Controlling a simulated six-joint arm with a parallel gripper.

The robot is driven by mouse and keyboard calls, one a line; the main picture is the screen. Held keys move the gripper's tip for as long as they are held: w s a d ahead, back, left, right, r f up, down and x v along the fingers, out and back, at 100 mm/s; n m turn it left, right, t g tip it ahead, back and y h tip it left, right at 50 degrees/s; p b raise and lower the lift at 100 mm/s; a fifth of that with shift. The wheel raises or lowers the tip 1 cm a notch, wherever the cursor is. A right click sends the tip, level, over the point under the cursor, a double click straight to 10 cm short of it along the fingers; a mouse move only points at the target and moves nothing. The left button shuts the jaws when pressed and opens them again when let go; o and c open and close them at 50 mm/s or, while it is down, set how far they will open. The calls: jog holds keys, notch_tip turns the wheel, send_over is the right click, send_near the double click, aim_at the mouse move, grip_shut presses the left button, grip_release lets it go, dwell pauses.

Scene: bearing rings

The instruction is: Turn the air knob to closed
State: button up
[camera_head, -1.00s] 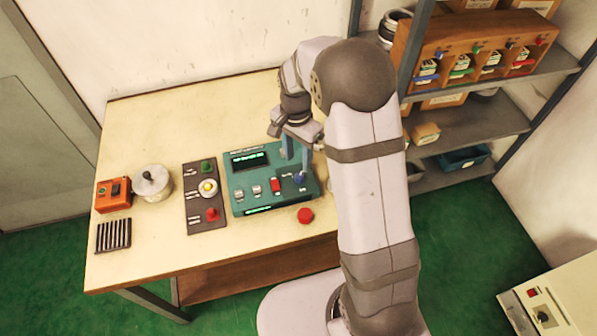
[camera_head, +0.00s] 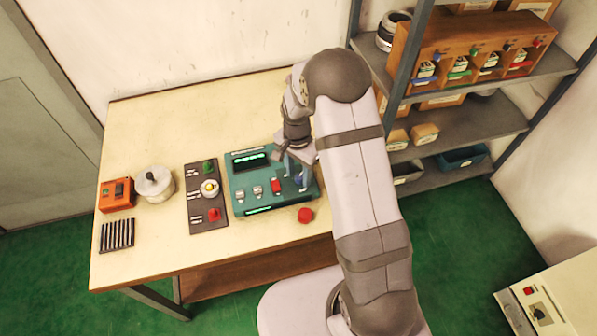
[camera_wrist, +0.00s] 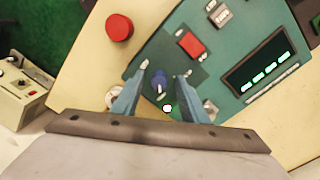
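The air knob appears to be the blue knob (camera_wrist: 159,82) on the teal control panel (camera_wrist: 146,49). In the wrist view it sits between my two finger tips with space on both sides. My gripper (camera_wrist: 166,70) is open and points down at the panel. In the head view my gripper (camera_head: 295,172) is over the panel's right part, and the blue knob (camera_head: 298,181) is partly hidden by the fingers. I cannot tell whether the fingers touch the panel. The knob's label is unreadable.
A red rocker switch (camera_wrist: 191,44) is near the knob on the panel. A red mushroom button (camera_wrist: 119,28) stands on the table beside it. A dark button plate (camera_head: 207,200), metal pot (camera_head: 155,185) and orange box (camera_head: 117,194) are to the left. The back of the table is clear.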

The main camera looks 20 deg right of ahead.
grip_shut()
jog(key=shift+n, duration=0.3)
jog(key=n, duration=0.8)
jog(key=shift+n+b, duration=0.35)
jog(key=shift+n, duration=0.05)
jog(key=n, duration=0.4)
jog(key=shift+d, duration=0.1)
jog(key=shift+n+t, duration=0.3)
jog(key=shift+n, duration=1.9)
